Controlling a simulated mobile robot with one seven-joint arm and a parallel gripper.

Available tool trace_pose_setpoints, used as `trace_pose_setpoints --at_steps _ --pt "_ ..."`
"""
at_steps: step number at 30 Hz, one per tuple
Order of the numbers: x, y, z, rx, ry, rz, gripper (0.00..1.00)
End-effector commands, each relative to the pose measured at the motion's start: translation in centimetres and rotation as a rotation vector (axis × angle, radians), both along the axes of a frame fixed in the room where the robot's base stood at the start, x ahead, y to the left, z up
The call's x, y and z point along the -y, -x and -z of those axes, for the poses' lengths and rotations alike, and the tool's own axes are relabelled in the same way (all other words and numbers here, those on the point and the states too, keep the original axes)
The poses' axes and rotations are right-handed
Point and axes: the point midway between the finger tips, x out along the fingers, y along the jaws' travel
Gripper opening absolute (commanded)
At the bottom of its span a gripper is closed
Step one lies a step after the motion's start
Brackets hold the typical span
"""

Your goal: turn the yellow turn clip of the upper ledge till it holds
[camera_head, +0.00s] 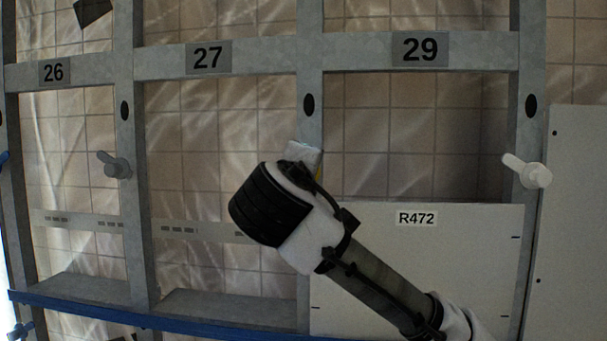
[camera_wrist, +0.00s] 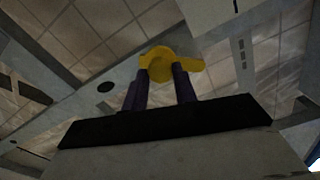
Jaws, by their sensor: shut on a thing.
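The yellow turn clip (camera_wrist: 160,64) shows in the wrist view between the tips of my gripper's two dark fingers. My gripper (camera_wrist: 161,82) is shut on it. One lobe of the clip points to the right in that view. In the head view my wrist hides nearly all of the clip; only a sliver of yellow (camera_head: 318,171) shows at the post (camera_head: 310,100) between bays 27 and 29. Whether the clip laps over a panel edge is hidden. The white panel R472 (camera_head: 430,255) stands in bay 29, right of my gripper.
A grey clip (camera_head: 116,165) sits on the post left of bay 27, and a white clip (camera_head: 528,172) on the post right of bay 29. Another pale panel (camera_head: 575,220) stands at the far right. A blue rail (camera_head: 150,318) runs along the bottom. Bay 27 is open.

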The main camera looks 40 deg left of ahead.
Motion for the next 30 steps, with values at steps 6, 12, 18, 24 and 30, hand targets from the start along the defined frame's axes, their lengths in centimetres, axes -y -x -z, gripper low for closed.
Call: trace_pose_setpoints --at_steps 6,12,18,24,30 --pt "-0.02 0.07 -0.16 0.108 0.174 -0.002 0.05" --pt "-0.04 0.08 -0.14 0.197 0.318 -0.002 0.05" --pt "-0.02 0.08 -0.12 0.263 0.429 -0.002 0.05" --pt "-0.08 0.11 -0.05 0.306 0.499 -0.003 0.05" --pt "-0.09 0.11 0.0 0.326 0.53 -0.004 0.05"
